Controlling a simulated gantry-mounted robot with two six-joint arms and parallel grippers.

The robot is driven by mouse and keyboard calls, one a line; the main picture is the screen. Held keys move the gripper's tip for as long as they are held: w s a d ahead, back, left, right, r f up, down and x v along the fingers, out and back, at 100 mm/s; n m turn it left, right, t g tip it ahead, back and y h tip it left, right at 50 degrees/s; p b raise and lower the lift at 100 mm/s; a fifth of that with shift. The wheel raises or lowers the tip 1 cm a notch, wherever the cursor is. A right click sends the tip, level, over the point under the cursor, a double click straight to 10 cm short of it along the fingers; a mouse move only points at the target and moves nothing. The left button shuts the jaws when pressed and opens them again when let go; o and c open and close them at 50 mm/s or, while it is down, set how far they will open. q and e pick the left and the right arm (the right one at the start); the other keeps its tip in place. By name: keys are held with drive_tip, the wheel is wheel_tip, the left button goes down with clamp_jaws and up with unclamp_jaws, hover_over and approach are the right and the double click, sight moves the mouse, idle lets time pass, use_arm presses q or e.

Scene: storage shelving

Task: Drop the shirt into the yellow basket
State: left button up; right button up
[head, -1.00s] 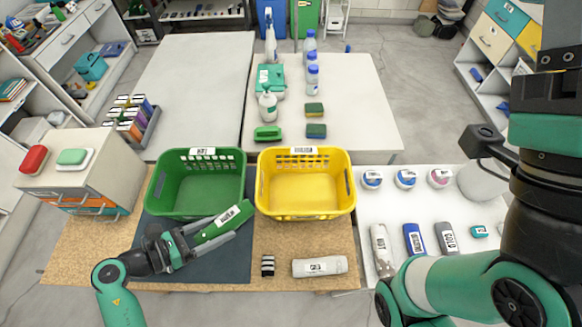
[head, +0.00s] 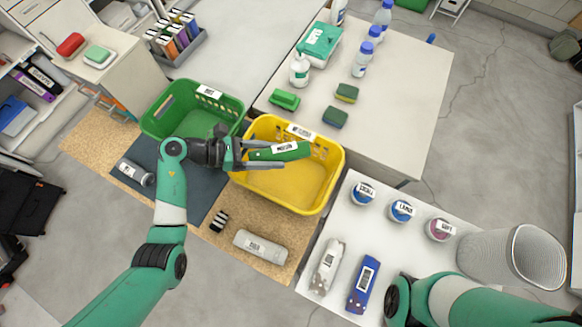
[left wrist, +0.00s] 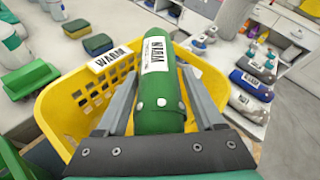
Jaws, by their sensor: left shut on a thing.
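The shirt is a green rolled bundle (head: 280,151) with a white label, which reads WARM in the left wrist view (left wrist: 158,95). My left gripper (head: 262,153) is shut on it and holds it over the yellow basket (head: 325,180). The basket also shows below the gripper in the left wrist view (left wrist: 60,112), with a WARM tag on its rim. The basket floor seen in the head view is empty. My right arm shows at the lower right of the head view, but its gripper is out of the picture.
A green basket (head: 158,122) stands left of the yellow one. A grey roll (head: 260,247) and a striped black-and-white item (head: 219,221) lie in front. Several rolls and tubs are on the white table (head: 390,243) at right. Sponges and bottles stand on the table behind.

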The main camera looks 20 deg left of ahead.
use_arm(q)
wheel_tip(320, 180, down, 4)
drive_tip(key=b, duration=0.2)
drive_tip(key=shift+f+b, duration=0.15)
drive_tip(key=shift+b, duration=0.25)
drive_tip(key=o, duration=1.5)
drive_tip(key=v, duration=1.1)
drive_tip(key=shift+s+a, duration=0.1)
drive_tip(key=shift+a, duration=0.15)
drive_tip(key=shift+d, duration=0.1)
